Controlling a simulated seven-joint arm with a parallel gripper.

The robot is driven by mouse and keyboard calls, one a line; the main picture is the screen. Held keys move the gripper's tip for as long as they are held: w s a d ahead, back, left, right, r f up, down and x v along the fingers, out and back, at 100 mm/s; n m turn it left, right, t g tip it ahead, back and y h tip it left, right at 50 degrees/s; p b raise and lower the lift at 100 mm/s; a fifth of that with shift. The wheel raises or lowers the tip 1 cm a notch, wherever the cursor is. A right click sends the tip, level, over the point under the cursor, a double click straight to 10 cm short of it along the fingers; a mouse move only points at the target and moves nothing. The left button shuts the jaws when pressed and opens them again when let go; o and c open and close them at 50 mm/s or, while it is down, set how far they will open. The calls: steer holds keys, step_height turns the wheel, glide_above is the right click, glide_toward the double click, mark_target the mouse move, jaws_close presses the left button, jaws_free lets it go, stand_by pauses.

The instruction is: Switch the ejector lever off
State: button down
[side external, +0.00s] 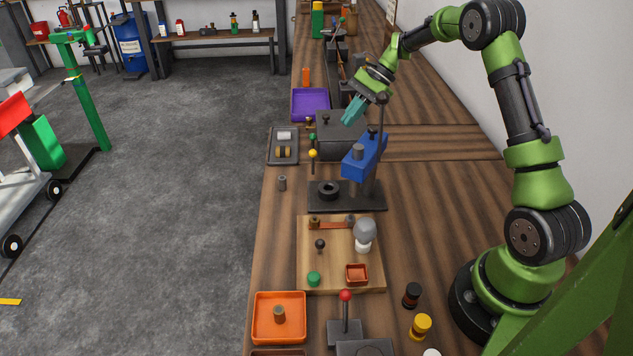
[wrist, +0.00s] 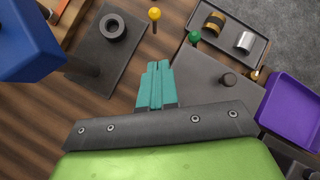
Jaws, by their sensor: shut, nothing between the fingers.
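No label shows which lever is the ejector lever. A yellow-knobbed lever (side external: 313,154) stands upright at the left of the blue press (side external: 364,157); its knob also shows at the top of the wrist view (wrist: 154,14). A green-knobbed lever (wrist: 193,37) stands by the dark grey block (wrist: 205,80). A red-knobbed lever (side external: 345,296) stands upright on a grey box in the foreground. My gripper (side external: 346,122) is above the dark block, behind the press, touching no lever that I can see. Its teal fingers (wrist: 158,65) are shut and empty.
A grey tray (side external: 272,157) with metal cylinders lies at the bench's left edge. A purple tray (side external: 310,92) is farther back. The press base (side external: 350,202) carries a black ring. A wooden board (side external: 310,279) and an orange tray (side external: 261,328) are nearer the camera.

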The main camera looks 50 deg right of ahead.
mark_target(313, 158)
steer(key=shift+w+a+f, duration=0.35)
steer(key=shift+a+f, duration=0.45)
steer(key=shift+a, duration=0.4)
steer(key=shift+w+a+f, duration=0.3)
steer(key=shift+a+f, duration=0.55)
steer(key=shift+a, duration=0.4)
steer(key=shift+w+a+f, duration=0.35)
steer(key=shift+a+f, duration=0.45)
steer(key=shift+a, duration=0.4)
steer(key=shift+a, duration=0.1)
